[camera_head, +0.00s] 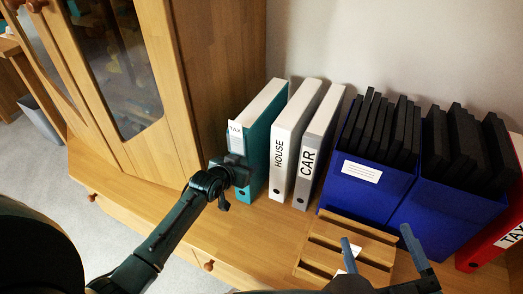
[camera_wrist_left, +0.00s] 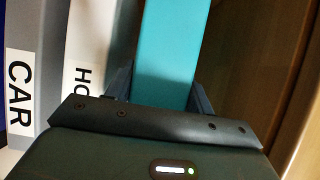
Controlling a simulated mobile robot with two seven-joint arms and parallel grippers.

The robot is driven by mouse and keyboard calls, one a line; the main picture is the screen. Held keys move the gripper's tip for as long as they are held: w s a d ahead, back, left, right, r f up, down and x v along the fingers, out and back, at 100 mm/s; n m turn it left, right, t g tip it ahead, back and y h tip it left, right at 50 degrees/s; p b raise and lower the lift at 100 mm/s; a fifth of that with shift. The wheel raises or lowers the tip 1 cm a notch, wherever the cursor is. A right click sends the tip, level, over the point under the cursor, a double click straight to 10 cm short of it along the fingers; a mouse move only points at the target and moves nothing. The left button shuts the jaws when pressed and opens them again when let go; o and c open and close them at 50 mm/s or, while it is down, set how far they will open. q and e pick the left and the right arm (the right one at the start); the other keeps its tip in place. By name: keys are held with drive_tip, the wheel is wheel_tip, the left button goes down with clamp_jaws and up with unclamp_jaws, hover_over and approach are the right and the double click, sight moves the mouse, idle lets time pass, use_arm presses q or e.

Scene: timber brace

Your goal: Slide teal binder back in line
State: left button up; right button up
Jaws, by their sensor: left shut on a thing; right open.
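The teal binder (camera_head: 257,146) stands upright on the wooden cabinet top, left of the white HOUSE binder (camera_head: 292,135) and the grey CAR binder (camera_head: 318,140). It carries a white TAX label. My left gripper (camera_head: 238,165) is at the teal binder's spine. In the left wrist view the teal binder (camera_wrist_left: 172,50) lies between the fingers of my left gripper (camera_wrist_left: 160,90), which is shut on it. My right gripper (camera_head: 380,245) is open and empty above a wooden rack at the lower right.
Blue file boxes (camera_head: 370,185) with black folders stand right of the binders, and a red binder (camera_head: 490,245) stands at the far right. The slatted wooden rack (camera_head: 325,240) lies in front. A glass-doored cabinet (camera_head: 185,90) rises close on the left.

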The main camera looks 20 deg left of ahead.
sight(261, 143)
use_arm(q)
drive_tip(key=shift+w+d+b, duration=0.25)
drive_tip(key=shift+w+b, duration=0.25)
drive_tip(key=shift+w, duration=0.85)
drive_tip(key=shift+w+d+b, duration=0.25)
drive_tip(key=shift+w+b, duration=0.25)
drive_tip(key=shift+w, duration=0.8)
drive_tip(key=o, duration=1.1)
